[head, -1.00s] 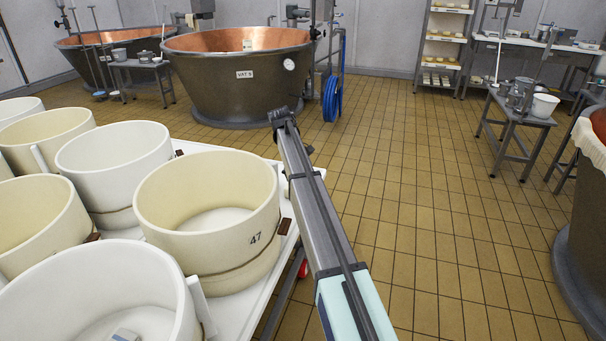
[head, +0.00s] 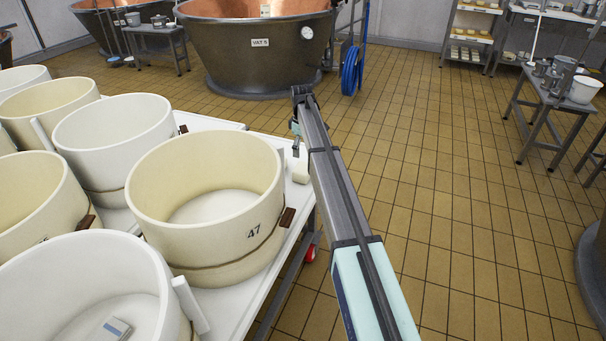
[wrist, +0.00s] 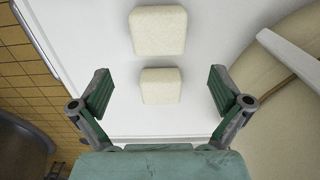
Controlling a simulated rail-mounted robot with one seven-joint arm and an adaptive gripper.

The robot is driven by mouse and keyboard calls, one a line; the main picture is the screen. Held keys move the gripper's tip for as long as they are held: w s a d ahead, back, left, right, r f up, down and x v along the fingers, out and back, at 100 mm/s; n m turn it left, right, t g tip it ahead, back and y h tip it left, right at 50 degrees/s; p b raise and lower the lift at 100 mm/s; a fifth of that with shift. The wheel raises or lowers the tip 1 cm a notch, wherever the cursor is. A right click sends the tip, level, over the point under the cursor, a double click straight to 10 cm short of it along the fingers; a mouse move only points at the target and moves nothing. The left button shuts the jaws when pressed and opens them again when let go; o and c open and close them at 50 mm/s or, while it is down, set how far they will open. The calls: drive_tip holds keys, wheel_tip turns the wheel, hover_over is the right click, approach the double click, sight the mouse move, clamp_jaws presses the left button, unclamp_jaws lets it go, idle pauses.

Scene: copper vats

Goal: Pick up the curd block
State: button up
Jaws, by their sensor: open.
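Two pale cream curd blocks lie on a white table top in the wrist view. The nearer, smaller-looking curd block (wrist: 161,86) shows between the two fingers of my gripper (wrist: 160,92), with a gap on each side. The other curd block (wrist: 158,31) lies farther up the picture, apart from the first. My gripper is open and holds nothing. In the head view my gripper (head: 297,141) hangs left of my arm, over the table's right edge. One pale block (head: 301,170) shows just below it, partly hidden by my arm. The height between fingers and block is unclear.
A cream mould marked 47 (head: 205,205) stands on the white table (head: 233,313), close left of the gripper. Several more moulds fill the table. A copper vat (head: 260,60) stands behind.

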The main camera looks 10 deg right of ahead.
sight(303, 167)
wheel_tip(303, 167, down, 7)
drive_tip(key=shift+r, duration=0.1)
drive_tip(key=shift+d+f+b, duration=0.15)
drive_tip(key=shift+f+b, duration=0.05)
drive_tip(key=shift+f, duration=1.15)
drive_tip(key=shift+d+f+b, duration=0.1)
drive_tip(key=shift+f+b, duration=0.1)
drive_tip(key=shift+f, duration=1.15)
drive_tip(key=c, duration=1.2)
drive_tip(key=shift+r, duration=0.2)
